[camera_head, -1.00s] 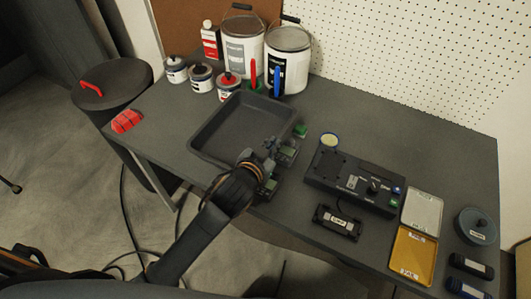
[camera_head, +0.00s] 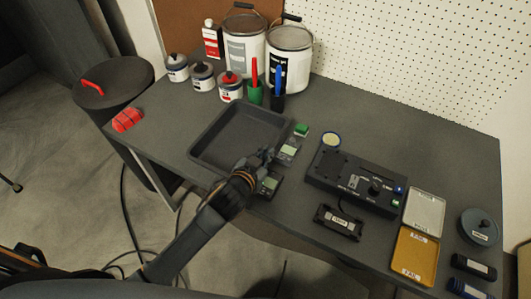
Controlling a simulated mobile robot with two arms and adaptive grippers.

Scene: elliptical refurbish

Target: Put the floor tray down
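The floor tray (camera_head: 240,135) is a dark grey, shallow, empty rectangular tray, level at the left-middle of the workbench. It looks to be on or very close to the bench top; its underside is hidden. My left gripper (camera_head: 264,158) is at the tray's right rim, towards the near corner. It appears shut on that rim, though the fingertips are small and dark. My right gripper is not in view.
Small green-topped parts (camera_head: 289,150) lie just right of the tray. A black control box (camera_head: 355,182) stands further right. Cans, a green cup (camera_head: 256,93) and large buckets (camera_head: 243,50) stand behind. A red item (camera_head: 127,120) lies on the left bench corner.

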